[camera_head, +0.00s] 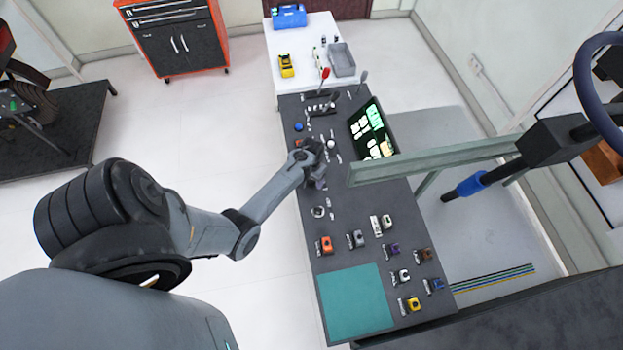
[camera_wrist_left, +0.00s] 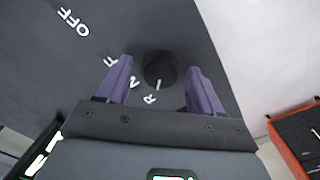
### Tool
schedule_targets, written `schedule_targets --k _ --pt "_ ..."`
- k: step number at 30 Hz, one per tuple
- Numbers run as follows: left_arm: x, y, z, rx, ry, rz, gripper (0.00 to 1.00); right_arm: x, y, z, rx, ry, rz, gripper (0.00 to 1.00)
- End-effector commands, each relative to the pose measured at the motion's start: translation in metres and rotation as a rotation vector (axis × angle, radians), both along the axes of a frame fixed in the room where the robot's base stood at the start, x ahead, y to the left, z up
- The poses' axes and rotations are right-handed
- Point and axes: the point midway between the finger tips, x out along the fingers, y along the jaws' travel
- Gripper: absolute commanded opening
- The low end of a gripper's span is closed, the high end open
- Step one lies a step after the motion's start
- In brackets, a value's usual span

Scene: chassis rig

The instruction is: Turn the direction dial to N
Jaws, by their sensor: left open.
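The direction dial (camera_wrist_left: 160,67) is a round black knob in the left wrist view, with white letters F, N and R beside it. Its short white pointer line is turned roughly toward the R, past the N. My left gripper (camera_wrist_left: 160,76) is open, with one purple finger on each side of the dial and a visible gap to each; the picture does not show clear contact. In the head view my left gripper (camera_head: 316,173) is over the middle of the dark console and hides the dial.
The dark console (camera_head: 300,225) carries several switches, coloured blocks, a lit screen (camera_head: 372,130) and a teal mat (camera_head: 355,302). A green-grey beam (camera_head: 430,162) crosses right of my gripper. A red-tipped lever (camera_head: 324,74) stands farther back. OFF lettering (camera_wrist_left: 73,21) is near the dial.

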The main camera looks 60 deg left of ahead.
Motion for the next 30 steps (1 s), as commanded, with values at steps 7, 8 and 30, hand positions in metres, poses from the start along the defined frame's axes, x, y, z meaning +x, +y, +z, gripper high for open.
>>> schedule_targets --k 7,8,30 --pt "0.0001 0.0004 -0.003 0.0 -0.001 0.0 0.67 0.0 -0.0005 -0.0005 -0.001 0.0 0.001 0.0" --pt "0.0001 0.0004 -0.003 0.0 -0.001 0.0 0.67 0.0 -0.0005 -0.0005 -0.001 0.0 0.001 0.0" --pt "-0.0005 0.0004 -0.0017 0.0 0.001 -0.036 0.1 0.0003 0.0018 0.0042 0.008 0.0 -0.006 0.0"
